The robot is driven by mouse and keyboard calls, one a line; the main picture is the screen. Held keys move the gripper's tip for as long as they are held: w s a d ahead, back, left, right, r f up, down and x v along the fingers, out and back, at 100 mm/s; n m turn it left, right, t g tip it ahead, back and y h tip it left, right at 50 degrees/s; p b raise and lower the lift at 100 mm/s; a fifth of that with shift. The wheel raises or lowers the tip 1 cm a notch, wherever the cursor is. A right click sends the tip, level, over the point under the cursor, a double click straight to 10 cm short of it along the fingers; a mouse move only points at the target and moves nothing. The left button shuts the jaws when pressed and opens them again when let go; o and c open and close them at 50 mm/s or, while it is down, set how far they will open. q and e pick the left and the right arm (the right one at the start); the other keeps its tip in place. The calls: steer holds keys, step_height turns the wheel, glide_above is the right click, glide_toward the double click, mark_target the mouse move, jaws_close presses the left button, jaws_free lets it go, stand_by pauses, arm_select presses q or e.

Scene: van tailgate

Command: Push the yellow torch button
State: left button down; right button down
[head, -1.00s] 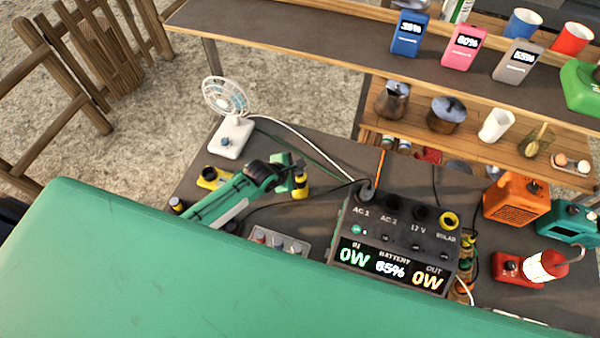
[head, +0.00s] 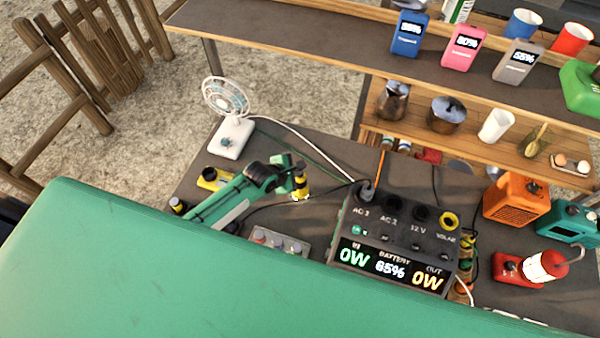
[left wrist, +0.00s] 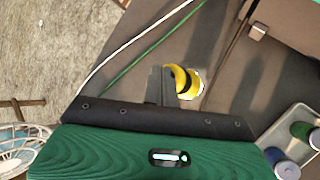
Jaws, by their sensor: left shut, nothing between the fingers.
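The yellow torch (head: 301,190), with a dark band, stands on the dark tabletop (head: 325,160) left of the power station. It also shows in the left wrist view (left wrist: 186,82) just right of the fingers. My left gripper (head: 297,167) is shut and empty, at the torch's upper end in the head view. In the left wrist view its closed fingers (left wrist: 159,76) partly cover the torch's left side. I cannot tell whether they touch it, and the button cannot be made out. My right gripper is not in view.
The power station (head: 395,240) stands right of the torch, with a cable plugged in. A white fan (head: 232,135) stands behind to the left. A grey box with knobs (head: 280,242) is in front. White and green cables cross the table behind the gripper.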

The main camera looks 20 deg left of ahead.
arm_select(q)
steer(key=shift+r+p, duration=0.65)
steer(key=shift+r, duration=0.1)
steer(key=shift+r, duration=2.45)
